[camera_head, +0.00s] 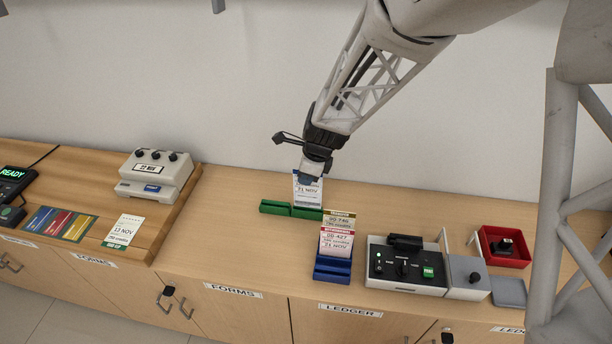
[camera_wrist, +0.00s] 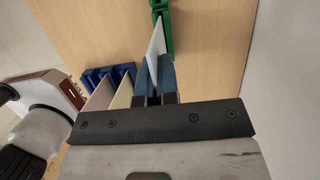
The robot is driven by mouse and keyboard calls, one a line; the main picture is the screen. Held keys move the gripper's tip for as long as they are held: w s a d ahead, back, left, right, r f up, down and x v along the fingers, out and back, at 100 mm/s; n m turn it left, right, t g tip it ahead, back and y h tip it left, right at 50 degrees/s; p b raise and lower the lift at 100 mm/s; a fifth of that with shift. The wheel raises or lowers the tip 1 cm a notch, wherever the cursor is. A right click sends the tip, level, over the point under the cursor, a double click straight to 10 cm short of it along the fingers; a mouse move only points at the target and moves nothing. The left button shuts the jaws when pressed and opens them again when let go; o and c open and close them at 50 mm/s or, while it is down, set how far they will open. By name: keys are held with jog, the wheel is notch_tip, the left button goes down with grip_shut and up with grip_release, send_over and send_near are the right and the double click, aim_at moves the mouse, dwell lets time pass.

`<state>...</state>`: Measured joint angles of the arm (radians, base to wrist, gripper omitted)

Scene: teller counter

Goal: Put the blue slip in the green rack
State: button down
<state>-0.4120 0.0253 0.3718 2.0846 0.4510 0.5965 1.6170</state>
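The blue slip (camera_head: 308,190) is a white card with blue print, held upright in the head view. My gripper (camera_head: 311,177) is shut on its upper part. The wrist view shows the slip (camera_wrist: 156,42) edge-on between the two blue fingers (camera_wrist: 153,85). The green rack (camera_head: 275,207) is a low bar on the counter, directly below the slip. The slip's lower edge meets the right part of the rack in the head view. In the wrist view its far end is beside the green rack (camera_wrist: 167,35). I cannot tell whether it sits in the slot.
A blue rack (camera_head: 332,270) in front holds a red-banded slip (camera_head: 336,241) and an olive-banded slip (camera_head: 341,214). A control box (camera_head: 405,289) and red tray (camera_head: 522,260) stand to the right. A green-banded slip (camera_head: 123,231) lies left. The counter left of the green rack is clear.

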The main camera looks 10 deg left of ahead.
jog(key=shift+f, duration=1.8)
jog(key=c, duration=1.3)
grip_release()
jog(key=shift+r, duration=0.1)
jog(key=shift+r, duration=3.4)
